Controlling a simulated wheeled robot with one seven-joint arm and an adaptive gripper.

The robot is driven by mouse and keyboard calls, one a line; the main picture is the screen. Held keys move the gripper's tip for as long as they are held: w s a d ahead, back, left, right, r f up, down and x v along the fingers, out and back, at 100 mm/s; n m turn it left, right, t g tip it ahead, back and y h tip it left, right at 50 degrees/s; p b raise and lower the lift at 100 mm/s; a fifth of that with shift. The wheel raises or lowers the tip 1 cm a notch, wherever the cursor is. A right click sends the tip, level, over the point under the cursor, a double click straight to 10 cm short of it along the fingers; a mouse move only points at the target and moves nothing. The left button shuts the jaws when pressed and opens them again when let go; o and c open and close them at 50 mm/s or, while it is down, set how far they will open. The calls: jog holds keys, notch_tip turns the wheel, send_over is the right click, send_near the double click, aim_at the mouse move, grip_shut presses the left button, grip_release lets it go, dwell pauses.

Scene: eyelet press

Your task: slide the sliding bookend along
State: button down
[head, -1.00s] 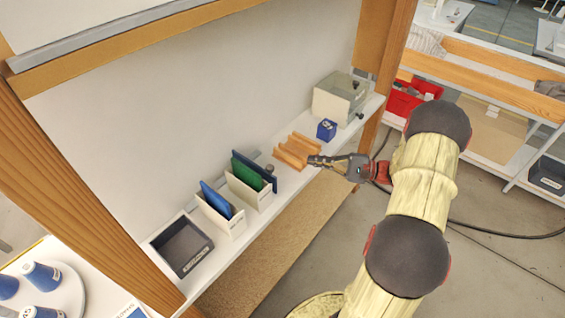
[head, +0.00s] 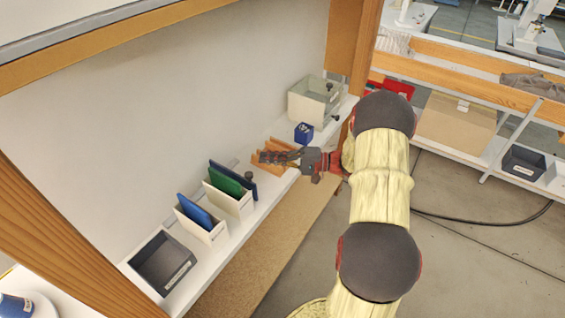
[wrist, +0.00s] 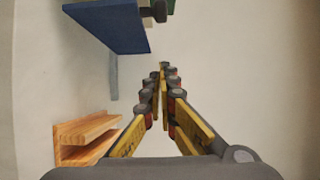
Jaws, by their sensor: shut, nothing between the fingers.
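The sliding bookend, a dark navy upright panel (head: 240,184) with a dark round knob, stands on the shelf at the right end of the file holders. In the wrist view its blue panel (wrist: 112,28) is at the upper left, with the dark knob beside it. My gripper (head: 263,157) is shut and empty, over the wooden rack and to the right of the bookend, with a gap between them. Its closed fingertips (wrist: 163,70) in the wrist view are below the knob and apart from the panel.
The wooden rack (wrist: 80,138) lies beside my gripper. White file holders (head: 202,229) with blue and green folders stand left of the bookend, then a dark tray (head: 165,265).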

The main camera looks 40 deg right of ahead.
jog(key=a, duration=0.1)
jog(key=s+a, duration=0.1)
jog(key=s+a+b, duration=0.1)
jog(key=shift+a, duration=0.4)
jog(key=shift+a, duration=0.1)
jog(key=a, duration=0.1)
jog(key=s+a, duration=0.1)
jog(key=a, duration=0.1)
jog(key=shift+s+a, duration=0.1)
jog(key=shift+a, duration=0.05)
jog(key=s+d+p, duration=0.1)
jog(key=s+d, duration=0.3)
jog(key=d, duration=0.7)
jog(key=shift+p, duration=0.4)
